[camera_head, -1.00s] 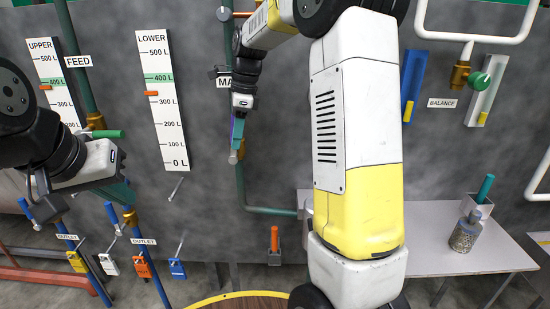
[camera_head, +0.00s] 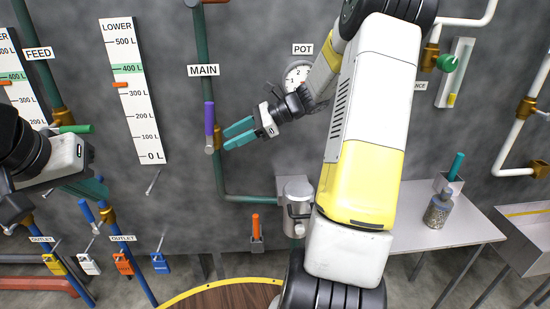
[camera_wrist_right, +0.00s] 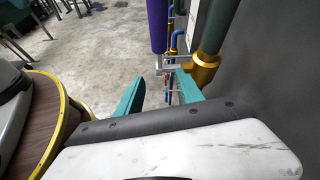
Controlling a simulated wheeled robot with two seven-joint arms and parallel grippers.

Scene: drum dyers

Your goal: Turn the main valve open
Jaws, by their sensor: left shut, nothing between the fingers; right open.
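The main valve has a purple lever (camera_head: 209,118) that stands upright, alongside the green vertical pipe under the MAIN sign (camera_head: 203,71). Its brass body (camera_head: 217,137) is partly behind the lever. My right gripper (camera_head: 226,139) is open, just right of the lever's lower end, with its teal fingers pointing left. In the right wrist view, the purple lever (camera_wrist_right: 157,25) hangs in from the top, beyond the open fingers (camera_wrist_right: 160,92), and the brass body (camera_wrist_right: 206,70) is to its right. I see nothing held. My left gripper (camera_head: 102,190) is shut and empty, at the left below the FEED valve.
The green FEED handle (camera_head: 76,129) is close above my left gripper. The LOWER gauge board (camera_head: 135,100) stands between it and the main pipe. The POT dial (camera_head: 297,76) is behind my right arm. A table (camera_head: 440,235) with a jar (camera_head: 438,208) is at the right.

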